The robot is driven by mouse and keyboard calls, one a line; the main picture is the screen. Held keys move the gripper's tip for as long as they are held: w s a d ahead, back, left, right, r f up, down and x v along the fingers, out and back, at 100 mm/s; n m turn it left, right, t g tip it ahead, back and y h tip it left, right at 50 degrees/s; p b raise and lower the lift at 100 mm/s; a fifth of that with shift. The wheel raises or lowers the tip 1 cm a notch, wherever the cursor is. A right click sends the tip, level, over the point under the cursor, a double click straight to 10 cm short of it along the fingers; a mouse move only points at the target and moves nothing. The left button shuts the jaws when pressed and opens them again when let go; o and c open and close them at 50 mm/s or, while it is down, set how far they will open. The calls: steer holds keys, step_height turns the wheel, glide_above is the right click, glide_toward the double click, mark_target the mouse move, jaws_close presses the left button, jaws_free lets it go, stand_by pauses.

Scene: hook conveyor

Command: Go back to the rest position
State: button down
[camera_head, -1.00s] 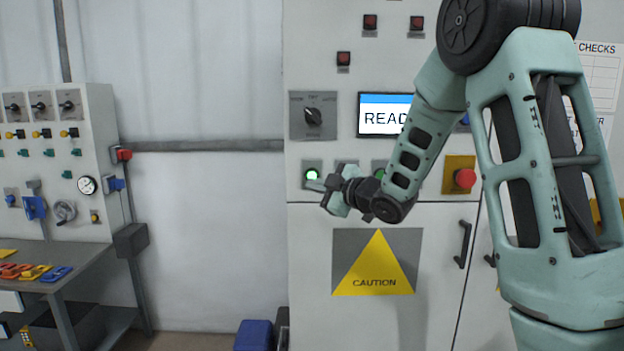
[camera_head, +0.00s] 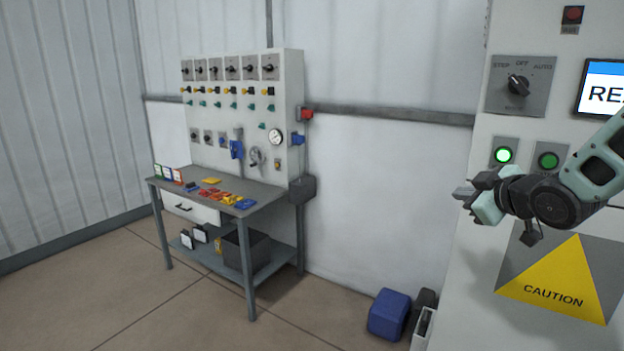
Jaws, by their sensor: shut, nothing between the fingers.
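My gripper (camera_head: 466,196) is at the right in the head view, in front of the control cabinet (camera_head: 473,262). Its fingers are shut with nothing between them and point left. It sits just below a lit green button (camera_head: 502,156). A second green button (camera_head: 548,161) is to the right of that one, dimmer. My forearm reaches in from the right edge. Whether the fingertips touch the cabinet cannot be told.
A workbench (camera_head: 262,194) with coloured pieces stands at the left below a switch panel (camera_head: 293,90). A blue bin (camera_head: 389,314) is on the floor beside the cabinet. A rotary switch (camera_head: 518,86) and a caution sign (camera_head: 562,280) are near my arm. Floor at the left is open.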

steer(key=s+a+f+m+g+b, duration=0.1)
steer(key=s+a+f+g, duration=0.35)
steer(key=s+a, duration=0.4)
steer(key=s+a+f+m+g+b, duration=0.1)
steer(key=s+a+f+g, duration=0.2)
steer(key=s+a+f, duration=0.35)
steer(key=s+a+f+g+h, duration=0.1)
steer(key=s+a+g, duration=0.1)
steer(key=s, duration=0.8)
steer(key=s+a+f+g+h, duration=0.1)
steer(key=s+g, duration=0.3)
steer(key=s, duration=0.6)
steer(key=shift+s+a+b, duration=0.2)
steer(key=shift+a+b, duration=0.15)
steer(key=shift+b, duration=0.1)
steer(key=shift+d, duration=0.1)
